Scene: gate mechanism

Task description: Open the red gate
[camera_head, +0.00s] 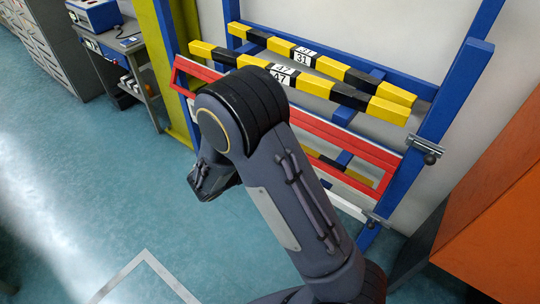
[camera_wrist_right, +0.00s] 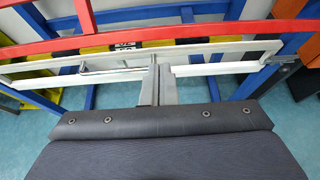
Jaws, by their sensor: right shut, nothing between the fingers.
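The red gate (camera_head: 345,136) is a long red frame mounted low across the blue posts in the head view. Part of it is hidden behind my right arm. In the right wrist view a red bar (camera_wrist_right: 230,31) crosses the top of the picture. My right gripper (camera_wrist_right: 158,86) is shut and empty, its fingers pointing at a white frame (camera_wrist_right: 215,68) below the red bar. I cannot tell whether the fingertips touch the white frame. In the head view my right forearm hides most of the gripper's surroundings. My left gripper is not in view.
Yellow-and-black striped bars (camera_head: 340,92) lie across the blue frame (camera_head: 440,120) above the red gate. Metal latches (camera_head: 425,149) sit on the right post. An orange panel (camera_head: 500,215) stands at right, a workbench (camera_head: 125,45) at upper left. The floor (camera_head: 80,180) at left is clear.

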